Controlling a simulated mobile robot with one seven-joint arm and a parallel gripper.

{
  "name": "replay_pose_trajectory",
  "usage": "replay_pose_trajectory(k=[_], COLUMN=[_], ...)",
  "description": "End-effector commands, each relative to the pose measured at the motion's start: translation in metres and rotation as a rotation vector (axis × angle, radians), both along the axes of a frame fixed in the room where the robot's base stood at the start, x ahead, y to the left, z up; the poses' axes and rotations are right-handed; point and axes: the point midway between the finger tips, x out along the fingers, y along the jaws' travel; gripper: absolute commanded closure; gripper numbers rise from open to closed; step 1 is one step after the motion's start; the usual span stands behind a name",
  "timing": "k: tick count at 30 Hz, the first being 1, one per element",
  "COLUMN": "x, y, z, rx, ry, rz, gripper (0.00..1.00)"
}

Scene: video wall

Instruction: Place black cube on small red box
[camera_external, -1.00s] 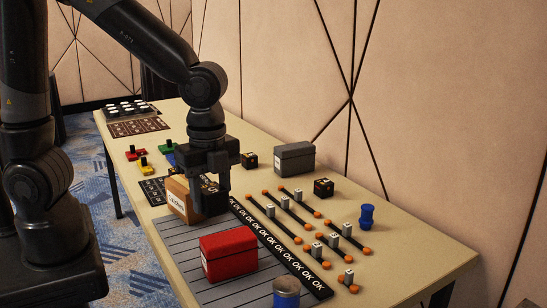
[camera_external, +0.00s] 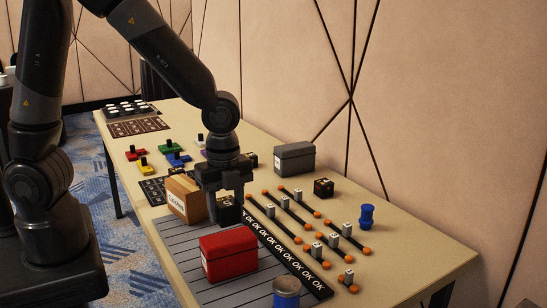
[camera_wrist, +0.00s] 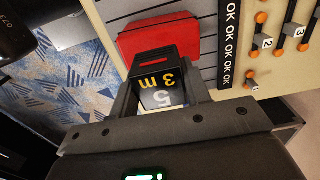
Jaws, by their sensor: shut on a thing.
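A black cube (camera_external: 228,215) is held in my gripper (camera_external: 227,201), above the table beside the wooden box. In the wrist view the black cube (camera_wrist: 163,87) sits between the two fingers and bears yellow and white characters. The small red box (camera_external: 229,257) lies on the grey slatted mat, in front of my gripper in the outside view. In the wrist view the red box (camera_wrist: 140,42) shows just beyond the cube, which hides part of it. The gap between cube and box is hard to judge.
A wooden box (camera_external: 187,200) stands close to the left of my gripper. A black OK strip (camera_external: 284,254) runs along the mat's right side. Pegged rods (camera_external: 290,213), a grey box (camera_external: 294,158), a second black cube (camera_external: 323,187) and a blue spool (camera_external: 367,215) stand to the right.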

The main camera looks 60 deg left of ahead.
Motion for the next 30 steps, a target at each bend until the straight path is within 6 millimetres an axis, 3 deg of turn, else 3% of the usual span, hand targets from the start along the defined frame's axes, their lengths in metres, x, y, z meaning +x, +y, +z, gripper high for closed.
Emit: replay_pose_trajectory(k=[9,21,22,30], x=[0.000,0.000,0.000,0.000], y=[0.000,0.000,0.000,0.000], z=[-0.038,-0.042,-0.042,-0.042], rx=[0.002,0.001,0.000,0.000], ry=[0.003,0.002,0.001,0.001], rz=[0.000,0.001,0.001,0.001], gripper=[0.80,0.80,0.55,0.35])
